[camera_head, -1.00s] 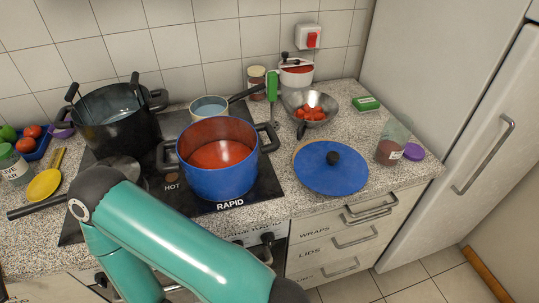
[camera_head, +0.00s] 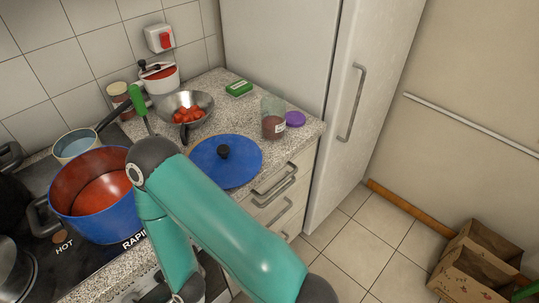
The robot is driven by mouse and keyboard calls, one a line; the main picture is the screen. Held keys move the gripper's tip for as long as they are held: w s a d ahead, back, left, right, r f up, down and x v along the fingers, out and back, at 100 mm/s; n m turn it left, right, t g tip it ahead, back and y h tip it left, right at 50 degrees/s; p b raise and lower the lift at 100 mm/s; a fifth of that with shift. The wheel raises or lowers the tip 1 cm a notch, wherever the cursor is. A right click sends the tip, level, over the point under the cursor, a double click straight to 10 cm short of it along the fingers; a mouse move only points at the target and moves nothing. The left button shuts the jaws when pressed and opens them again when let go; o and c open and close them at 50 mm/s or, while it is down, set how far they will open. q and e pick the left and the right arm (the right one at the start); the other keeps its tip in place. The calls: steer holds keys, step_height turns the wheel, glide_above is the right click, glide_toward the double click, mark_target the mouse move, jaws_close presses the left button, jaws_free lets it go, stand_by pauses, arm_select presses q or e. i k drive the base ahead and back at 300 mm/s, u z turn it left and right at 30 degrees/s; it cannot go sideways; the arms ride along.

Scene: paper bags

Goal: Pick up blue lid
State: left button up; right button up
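The blue lid (camera_head: 246,160) is a flat disc with a black knob (camera_head: 223,152) in its middle. It lies on the speckled counter, right of a large blue pot (camera_head: 106,214) holding red contents. My teal arm crosses the lower middle of the view, and its dark joint covers or comes close to the lid's left edge. I cannot tell whether it touches the lid. Neither gripper's fingers show in the view.
A metal bowl of red pieces (camera_head: 188,112), a green box (camera_head: 239,88), a jar (camera_head: 273,117) and a purple lid (camera_head: 295,118) stand behind and beside the blue lid. A tall fridge (camera_head: 335,60) stands at the right.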

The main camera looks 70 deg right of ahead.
mark_target(231, 161)
steer(key=z, duration=0.1)
steer(key=i, duration=0.25)
steer(key=z, duration=2.35)
steer(key=k, duration=0.4)
steer(key=u, duration=0.9)
steer(key=k, duration=1.15)
steer(key=z, duration=0.4)
steer(key=i, duration=1.1)
